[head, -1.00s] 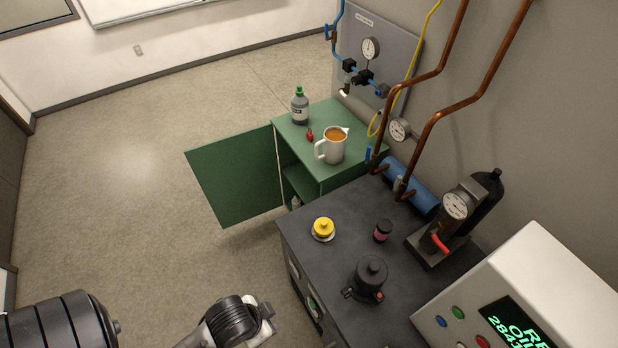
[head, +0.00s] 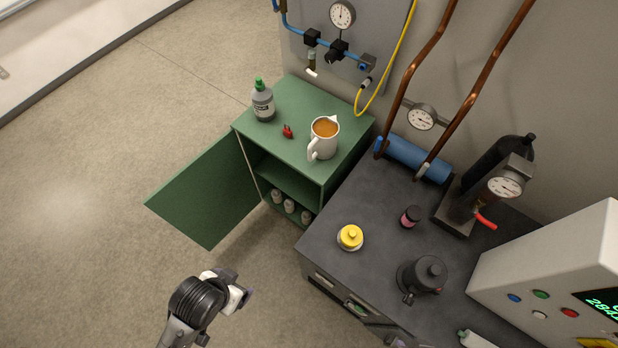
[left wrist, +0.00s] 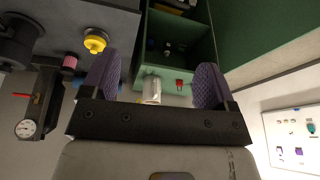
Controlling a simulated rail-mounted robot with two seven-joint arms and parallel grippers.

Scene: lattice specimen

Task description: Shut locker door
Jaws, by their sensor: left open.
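The green locker (head: 290,160) stands left of the dark bench, with its front open onto shelves. Its green door (head: 205,195) is swung wide open, out to the left in the head view. In the left wrist view the locker interior (left wrist: 178,45) shows upside down, with the door (left wrist: 245,30) beside it at the right. My left gripper (head: 238,290) is in front of the locker, below the door in the head view and apart from it. In the left wrist view its two purple fingers (left wrist: 155,82) are spread with nothing between them. My right gripper is not in view.
On the locker top stand a bottle (head: 263,100), a small red item (head: 287,131) and a pitcher of amber liquid (head: 322,138). Small containers (head: 289,206) sit inside low down. The dark bench (head: 340,270) adjoins at right. Floor left of the door is clear.

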